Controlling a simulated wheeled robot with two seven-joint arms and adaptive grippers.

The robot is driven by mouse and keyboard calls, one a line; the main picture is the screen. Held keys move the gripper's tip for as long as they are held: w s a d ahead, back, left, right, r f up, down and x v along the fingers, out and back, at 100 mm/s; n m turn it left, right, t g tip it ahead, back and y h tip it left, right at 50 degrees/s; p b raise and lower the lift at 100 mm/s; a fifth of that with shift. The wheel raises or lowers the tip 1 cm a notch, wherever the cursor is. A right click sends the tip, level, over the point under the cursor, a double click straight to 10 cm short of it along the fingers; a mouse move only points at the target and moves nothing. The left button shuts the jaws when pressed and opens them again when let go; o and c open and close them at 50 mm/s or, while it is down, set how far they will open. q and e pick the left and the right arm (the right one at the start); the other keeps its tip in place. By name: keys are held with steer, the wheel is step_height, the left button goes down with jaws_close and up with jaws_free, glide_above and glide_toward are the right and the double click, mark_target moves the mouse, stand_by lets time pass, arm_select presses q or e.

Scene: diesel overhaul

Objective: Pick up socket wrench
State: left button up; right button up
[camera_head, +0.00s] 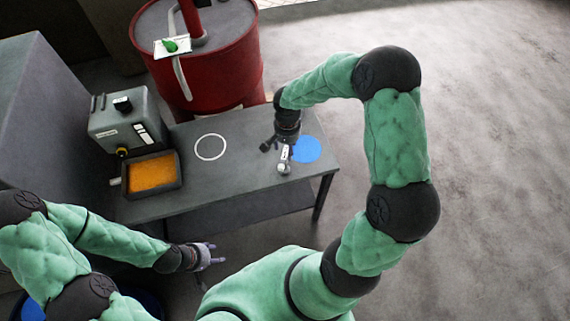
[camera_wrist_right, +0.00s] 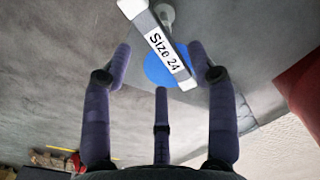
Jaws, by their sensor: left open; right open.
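The socket wrench (camera_head: 285,162) is a small light-grey tool at the right part of the grey table. In the right wrist view its handle (camera_wrist_right: 160,42) carries a white "Size 24" label and lies partly over a blue disc. My right gripper (camera_head: 277,145) is above the table right at the wrench. Its fingers (camera_wrist_right: 160,75) are spread open around the labelled handle; I cannot tell whether they touch it. My left gripper (camera_head: 208,256) is open and empty, low in front of the table.
A blue disc (camera_head: 307,149) and a white ring (camera_head: 210,147) mark the table (camera_head: 240,180). A grey machine (camera_head: 130,122) and a tray of orange material (camera_head: 152,174) stand at its left. A red barrel (camera_head: 225,65) stands behind. Open floor lies to the right.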

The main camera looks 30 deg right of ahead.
mark_target(287, 153)
step_height(287, 153, down, 5)
steer(key=shift+w+r+b, duration=0.1)
steer(key=shift+r+b, duration=0.1)
steer(key=shift+b, duration=0.1)
jaws_close()
steer(key=shift+r, duration=0.1)
